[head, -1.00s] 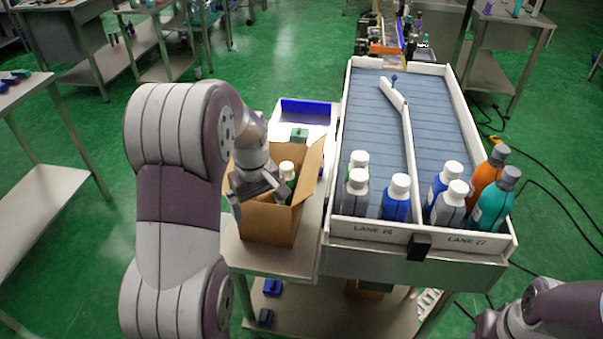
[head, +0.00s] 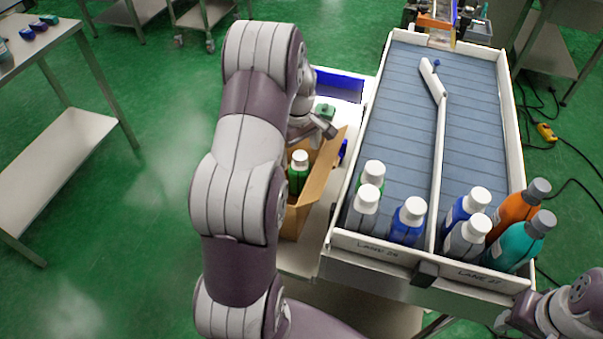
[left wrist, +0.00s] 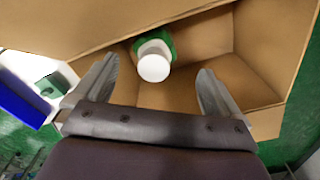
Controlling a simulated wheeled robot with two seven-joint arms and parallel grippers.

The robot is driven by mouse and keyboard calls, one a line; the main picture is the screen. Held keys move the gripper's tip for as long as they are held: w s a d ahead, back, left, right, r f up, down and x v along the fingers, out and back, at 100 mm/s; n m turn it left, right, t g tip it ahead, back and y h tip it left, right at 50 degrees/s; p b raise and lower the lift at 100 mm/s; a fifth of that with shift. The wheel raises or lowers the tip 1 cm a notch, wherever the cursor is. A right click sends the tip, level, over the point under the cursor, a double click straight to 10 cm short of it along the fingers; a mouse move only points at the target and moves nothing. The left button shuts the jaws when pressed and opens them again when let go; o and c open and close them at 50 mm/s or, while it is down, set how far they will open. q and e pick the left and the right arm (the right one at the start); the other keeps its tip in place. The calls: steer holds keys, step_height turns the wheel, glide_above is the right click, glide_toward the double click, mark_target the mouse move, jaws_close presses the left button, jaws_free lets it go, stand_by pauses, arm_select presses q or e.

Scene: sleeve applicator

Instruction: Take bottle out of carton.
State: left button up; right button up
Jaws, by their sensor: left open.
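The cardboard carton (head: 318,188) stands open on the small side table, partly hidden behind my left arm. A green bottle with a white cap (head: 299,172) stands inside it. In the left wrist view the bottle (left wrist: 154,58) shows from above, in the carton (left wrist: 255,85), beyond and between my fingers. My left gripper (left wrist: 155,85) is open and empty, with its two fingers apart over the carton. In the head view the left gripper (head: 322,128) is at the carton's far side. Part of my right arm shows at the lower right; its fingers are not clear.
The two-lane conveyor (head: 400,110) stands right of the carton, with several bottles at its near end, including an orange bottle (head: 515,210) and a teal bottle (head: 517,243). A blue bin (head: 338,85) and a green block (head: 325,112) are behind the carton.

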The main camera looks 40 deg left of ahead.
mark_target(300, 155)
arm_select(q)
steer(key=f, duration=0.5)
steer(key=shift+w+f, duration=0.35)
steer(key=shift+f, duration=0.05)
steer(key=shift+r, duration=0.1)
steer(key=c, duration=1.8)
